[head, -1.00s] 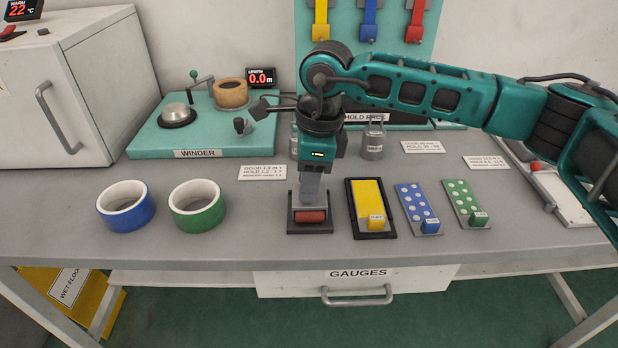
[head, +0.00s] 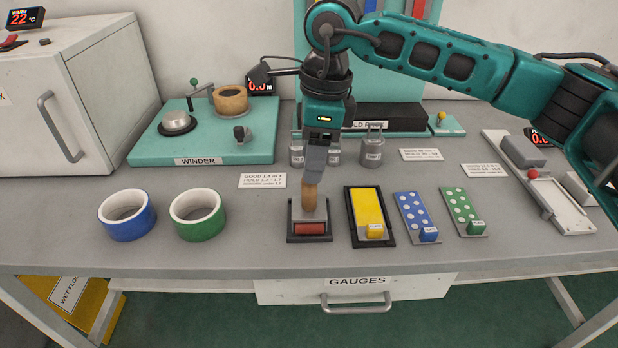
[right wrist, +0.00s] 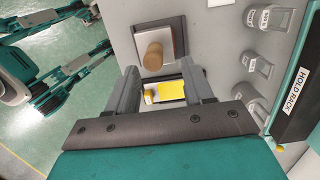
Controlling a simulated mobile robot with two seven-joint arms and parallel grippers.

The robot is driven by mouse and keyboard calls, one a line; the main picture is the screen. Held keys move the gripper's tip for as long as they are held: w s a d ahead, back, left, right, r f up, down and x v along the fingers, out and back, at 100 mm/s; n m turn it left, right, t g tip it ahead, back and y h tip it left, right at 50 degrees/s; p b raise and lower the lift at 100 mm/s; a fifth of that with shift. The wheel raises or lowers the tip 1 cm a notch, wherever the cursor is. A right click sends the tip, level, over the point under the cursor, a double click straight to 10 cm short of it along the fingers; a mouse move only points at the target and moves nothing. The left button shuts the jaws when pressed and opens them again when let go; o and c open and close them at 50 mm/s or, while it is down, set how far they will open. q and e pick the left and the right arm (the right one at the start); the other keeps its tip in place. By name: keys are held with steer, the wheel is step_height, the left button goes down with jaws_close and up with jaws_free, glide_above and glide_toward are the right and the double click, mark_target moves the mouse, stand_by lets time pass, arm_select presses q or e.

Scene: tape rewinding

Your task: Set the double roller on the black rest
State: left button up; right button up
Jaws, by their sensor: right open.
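The double roller (head: 309,196) has an upright wooden handle, a grey metal plate and a red roller at its front. It sits within the frame of the black rest (head: 290,238) in the head view. In the right wrist view the wooden handle (right wrist: 153,56) shows end-on, with the black rest (right wrist: 183,30) around the metal plate. My right gripper (head: 313,172) is just above the handle, open, with nothing between its fingers. The right wrist view shows its two fingers (right wrist: 160,82) apart and the handle beyond them. My left gripper is not in view.
A yellow block on a black tray (head: 354,225), a blue dotted plate (head: 408,208) and a green dotted plate (head: 460,205) lie to the right. Blue tape (head: 127,226) and green tape (head: 198,228) lie left. Grey weights (head: 372,152) stand behind. Bench is clear between green tape and rest.

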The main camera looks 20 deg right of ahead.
steer(key=r, duration=0.5)
steer(key=shift+d+r, duration=0.1)
steer(key=shift+d, duration=0.25)
steer(key=shift+s, duration=0.1)
